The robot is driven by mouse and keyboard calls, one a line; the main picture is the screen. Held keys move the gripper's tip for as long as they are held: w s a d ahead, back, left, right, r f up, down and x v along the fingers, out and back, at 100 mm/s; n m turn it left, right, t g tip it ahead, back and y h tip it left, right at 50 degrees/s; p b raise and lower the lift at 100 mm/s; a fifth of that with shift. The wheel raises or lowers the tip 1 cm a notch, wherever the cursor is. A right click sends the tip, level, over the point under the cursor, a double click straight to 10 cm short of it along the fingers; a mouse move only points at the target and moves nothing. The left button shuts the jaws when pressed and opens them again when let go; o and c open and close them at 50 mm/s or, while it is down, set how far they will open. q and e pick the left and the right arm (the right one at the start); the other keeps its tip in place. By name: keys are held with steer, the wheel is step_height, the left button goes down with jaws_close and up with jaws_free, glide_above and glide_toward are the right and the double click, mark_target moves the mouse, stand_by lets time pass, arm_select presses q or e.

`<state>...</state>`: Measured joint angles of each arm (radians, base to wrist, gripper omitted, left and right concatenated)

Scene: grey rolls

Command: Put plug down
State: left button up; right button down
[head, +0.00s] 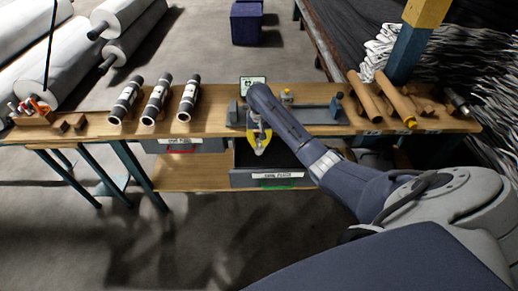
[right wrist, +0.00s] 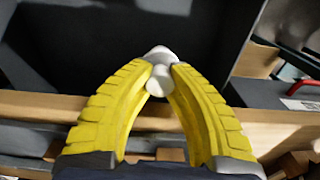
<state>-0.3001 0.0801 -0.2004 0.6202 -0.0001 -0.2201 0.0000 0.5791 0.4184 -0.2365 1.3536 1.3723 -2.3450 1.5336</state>
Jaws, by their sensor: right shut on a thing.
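My right gripper (head: 260,148) has yellow fingers and is in front of the bench's front edge, above an open dark drawer. In the right wrist view its fingertips (right wrist: 160,74) are closed on a small white plug (right wrist: 158,82), with its rounded ends showing between and beyond them. In the head view the plug is too small to make out clearly. The open drawer (head: 268,180) has a white label and a green mark on its front. Its dark inside (right wrist: 90,45) fills the upper part of the right wrist view. My left gripper is not in view.
The wooden bench (head: 222,122) carries several dark rolls with white labels (head: 157,98) at left and brown tubes (head: 395,98) at right. A grey fixture (head: 320,114) and a small sign (head: 253,84) stand mid-bench. A second drawer (head: 183,146) with a red mark is left of the open one.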

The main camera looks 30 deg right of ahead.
mark_target(259, 147)
steer(key=shift+f, duration=2.25)
steer(key=c, duration=1.3)
jaws_free()
steer(key=shift+c, duration=0.2)
steer(key=shift+r, duration=0.15)
step_height(259, 147, up, 12)
steer(key=shift+f, duration=0.1)
